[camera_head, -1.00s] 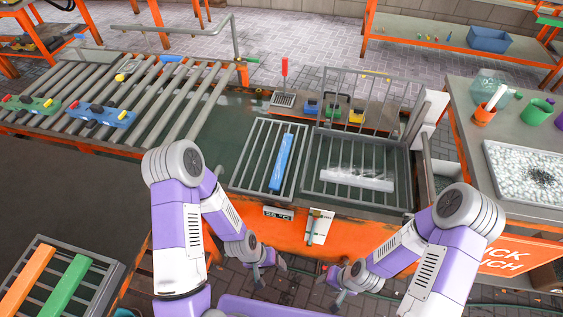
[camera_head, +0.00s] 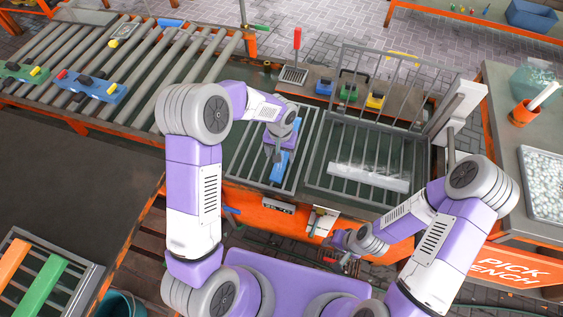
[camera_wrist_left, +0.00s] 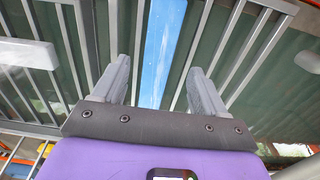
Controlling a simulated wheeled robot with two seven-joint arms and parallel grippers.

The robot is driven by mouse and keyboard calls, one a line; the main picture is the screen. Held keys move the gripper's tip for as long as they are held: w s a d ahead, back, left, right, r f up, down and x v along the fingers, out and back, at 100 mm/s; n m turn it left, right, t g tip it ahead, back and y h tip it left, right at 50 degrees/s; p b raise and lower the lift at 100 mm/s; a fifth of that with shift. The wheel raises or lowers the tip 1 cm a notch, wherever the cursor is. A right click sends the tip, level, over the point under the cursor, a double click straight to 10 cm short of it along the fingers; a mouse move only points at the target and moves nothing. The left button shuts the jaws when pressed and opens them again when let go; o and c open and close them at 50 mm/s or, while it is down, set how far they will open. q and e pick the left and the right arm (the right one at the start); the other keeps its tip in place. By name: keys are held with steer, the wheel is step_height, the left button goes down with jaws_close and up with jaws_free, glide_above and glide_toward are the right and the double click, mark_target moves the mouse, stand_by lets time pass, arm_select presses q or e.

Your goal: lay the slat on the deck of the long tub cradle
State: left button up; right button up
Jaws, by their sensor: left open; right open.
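A blue slat (camera_head: 279,168) lies lengthwise on the left barred cradle (camera_head: 247,158) in the tub, partly hidden by my left arm. My left gripper (camera_head: 276,150) is over it, pointing down. In the left wrist view, the blue slat (camera_wrist_left: 160,50) runs between the two open fingers (camera_wrist_left: 160,72), with a gap on each side. The right barred cradle (camera_head: 325,182) holds a whitish, frosted bar (camera_head: 368,177). I cannot tell which cradle is the long one. My right gripper (camera_head: 345,250) is open and empty, low in front of the tub's orange front.
An open wire lid (camera_head: 385,75) stands behind the right cradle. A roller conveyor (camera_head: 140,75) with coloured blocks is at left. Orange and green slats (camera_head: 45,285) lie on a rack at lower left. A bench with a bead tray (camera_head: 545,185) is at right.

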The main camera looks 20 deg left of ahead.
mark_target(281, 164)
arm_select(q)
step_height(281, 164, down, 4)
steer(key=shift+s+f+b, duration=0.1)
steer(key=shift+b, duration=0.7)
steer(key=shift+f, duration=0.3)
steer(key=shift+r, duration=0.1)
steer(key=c, duration=1.3)
